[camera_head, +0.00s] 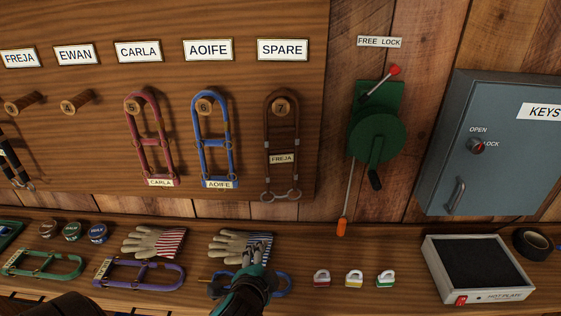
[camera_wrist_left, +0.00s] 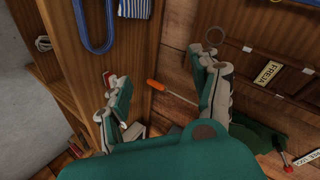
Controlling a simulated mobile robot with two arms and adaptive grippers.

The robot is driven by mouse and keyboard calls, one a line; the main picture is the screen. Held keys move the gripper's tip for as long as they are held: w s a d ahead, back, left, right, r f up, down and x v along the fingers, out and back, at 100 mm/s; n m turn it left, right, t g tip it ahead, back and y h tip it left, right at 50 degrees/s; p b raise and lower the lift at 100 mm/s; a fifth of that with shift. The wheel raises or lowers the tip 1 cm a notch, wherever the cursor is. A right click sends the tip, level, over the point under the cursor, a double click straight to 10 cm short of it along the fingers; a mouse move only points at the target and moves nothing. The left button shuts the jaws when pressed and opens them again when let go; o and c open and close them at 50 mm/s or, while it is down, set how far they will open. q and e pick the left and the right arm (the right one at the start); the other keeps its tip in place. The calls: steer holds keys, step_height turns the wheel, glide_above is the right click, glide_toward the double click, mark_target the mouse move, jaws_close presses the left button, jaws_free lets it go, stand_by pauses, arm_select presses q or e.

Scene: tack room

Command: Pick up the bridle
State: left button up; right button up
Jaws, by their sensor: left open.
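Bridles hang on numbered pegs: a red one (camera_head: 151,140) tagged CARLA, a blue one (camera_head: 216,142) tagged AOIFE, and a brown one (camera_head: 282,140) tagged FREJA under the SPARE sign. A green bridle (camera_head: 45,264), a purple bridle (camera_head: 140,273) and another blue bridle (camera_head: 283,286) lie on the bench. My left gripper (camera_head: 256,262) is in front of the blue bench bridle and hides part of it. In the wrist view its fingers (camera_wrist_left: 165,92) are apart with nothing between them; the FREJA tag (camera_wrist_left: 268,72) shows at the right. My right gripper is not in view.
Striped-cuff gloves (camera_head: 155,242), small tins (camera_head: 72,231) and coloured padlocks (camera_head: 354,278) lie on the bench (camera_head: 330,245). A hot plate (camera_head: 478,265) stands at the right. A green winch (camera_head: 376,135) and a grey key cabinet (camera_head: 495,140) are on the wall.

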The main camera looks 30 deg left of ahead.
arm_select(q)
steer(key=w+a+r+m+t+y, duration=0.1)
steer(key=w+r+m+t+y, duration=0.15)
steer(key=r, duration=0.45)
steer(key=w+a+r+m+t+y, duration=0.1)
steer(key=w+r+m+t, duration=0.2)
steer(key=r, duration=0.4)
steer(key=p, duration=0.3)
glide_toward(281, 157)
steer(key=shift+h, duration=0.25)
steer(key=x, duration=0.4)
steer(key=shift+w+a+r, duration=0.1)
steer(key=shift+a+r, duration=0.1)
steer(key=shift+w+a+p, duration=0.25)
steer(key=shift+w+p, duration=0.05)
steer(key=shift+w, duration=0.15)
steer(key=shift+w+a, duration=0.15)
steer(key=shift+w, duration=0.15)
steer(key=p+x, duration=0.1)
steer(key=x, duration=0.2)
steer(key=shift+w+a+p, duration=0.1)
steer(key=shift+w+p, duration=0.2)
steer(key=shift+p, duration=0.1)
steer(key=shift+w+a+f, duration=0.15)
steer(key=shift+w, duration=0.25)
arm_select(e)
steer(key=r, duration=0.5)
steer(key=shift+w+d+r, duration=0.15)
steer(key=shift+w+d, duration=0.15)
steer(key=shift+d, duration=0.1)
